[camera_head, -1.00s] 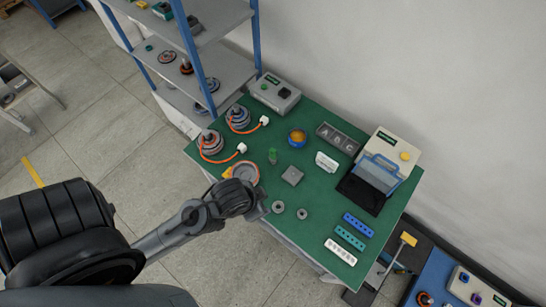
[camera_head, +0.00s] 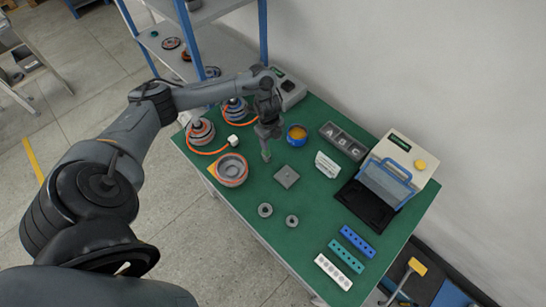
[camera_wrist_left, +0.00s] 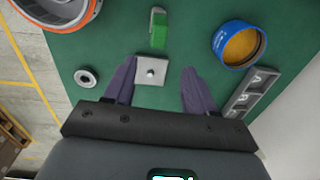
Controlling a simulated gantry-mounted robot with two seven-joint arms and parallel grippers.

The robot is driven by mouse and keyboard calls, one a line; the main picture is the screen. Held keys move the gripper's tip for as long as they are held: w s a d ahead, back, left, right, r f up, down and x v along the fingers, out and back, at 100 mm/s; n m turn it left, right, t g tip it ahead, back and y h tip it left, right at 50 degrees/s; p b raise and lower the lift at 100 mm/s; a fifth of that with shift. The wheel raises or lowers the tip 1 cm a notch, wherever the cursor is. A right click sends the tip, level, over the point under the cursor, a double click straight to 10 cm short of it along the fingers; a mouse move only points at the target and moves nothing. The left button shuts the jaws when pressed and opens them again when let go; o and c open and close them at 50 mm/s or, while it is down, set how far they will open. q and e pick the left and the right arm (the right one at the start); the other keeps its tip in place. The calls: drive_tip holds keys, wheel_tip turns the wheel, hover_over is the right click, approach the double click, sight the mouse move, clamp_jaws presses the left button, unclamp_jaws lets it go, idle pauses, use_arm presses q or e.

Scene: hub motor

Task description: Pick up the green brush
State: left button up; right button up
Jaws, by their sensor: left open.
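My left gripper (camera_head: 266,140) is above the table close to the brush. In the left wrist view its two dark fingers (camera_wrist_left: 158,80) are spread apart with nothing between them but the view of a grey square plate below. The right gripper is not in view.
The grey square plate (camera_head: 286,176) and a blue-rimmed round container (camera_head: 297,135) are near the brush. A round grey housing with an orange rim (camera_head: 231,170) and wound motors with orange cables (camera_head: 201,132) are to the left. Two small rings (camera_head: 265,210) lie in front.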

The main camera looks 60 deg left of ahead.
use_arm(q)
drive_tip(key=shift+s+a, duration=0.2)
drive_tip(key=shift+a, duration=0.6)
drive_tip(key=shift+a+f+g+b, duration=0.2)
drive_tip(key=shift+f+g+b, duration=0.15)
drive_tip(key=shift+b, duration=0.1)
wheel_tip(320, 180, down, 4)
drive_tip(key=shift+s+f+b, duration=0.15)
drive_tip(key=shift+b, duration=0.9)
drive_tip(key=shift+a+f, duration=0.2)
drive_tip(key=shift+f, duration=2.4)
drive_tip(key=c, duration=1)
drive_tip(key=shift+r, duration=0.1)
